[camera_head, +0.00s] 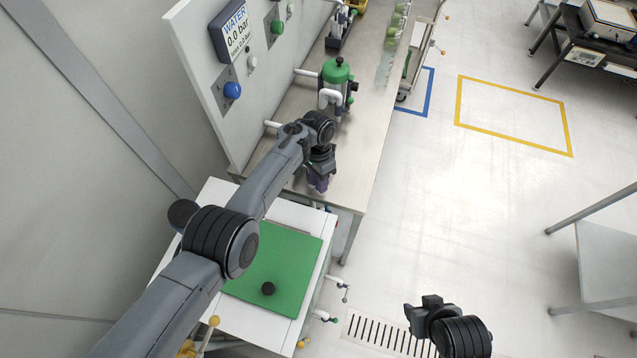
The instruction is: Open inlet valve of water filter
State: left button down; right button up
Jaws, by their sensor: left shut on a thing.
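The water filter (337,88) is a vessel with a green lid, standing on the long bench by the wall panel. A white pipe (272,124) comes out of the panel and runs behind my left arm. I cannot make out the inlet valve; my arm covers part of the space in front of the filter. My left gripper (319,183) points down over the near end of the bench, in front of the filter. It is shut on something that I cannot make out. My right gripper (424,312) is low in the picture, over the floor and away from the bench; its fingers are unclear.
The panel carries a water display (235,32) reading 0.0 bar, a blue knob (232,90) and a green knob (277,27).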

pick_arm(q)
jog(key=shift+s+f, duration=0.1)
jog(key=shift+f, duration=0.15)
jog(key=c, duration=1)
grip_release()
jog(key=shift+o, duration=0.6)
jog(key=shift+r, duration=0.1)
jog(key=shift+r, duration=0.1)
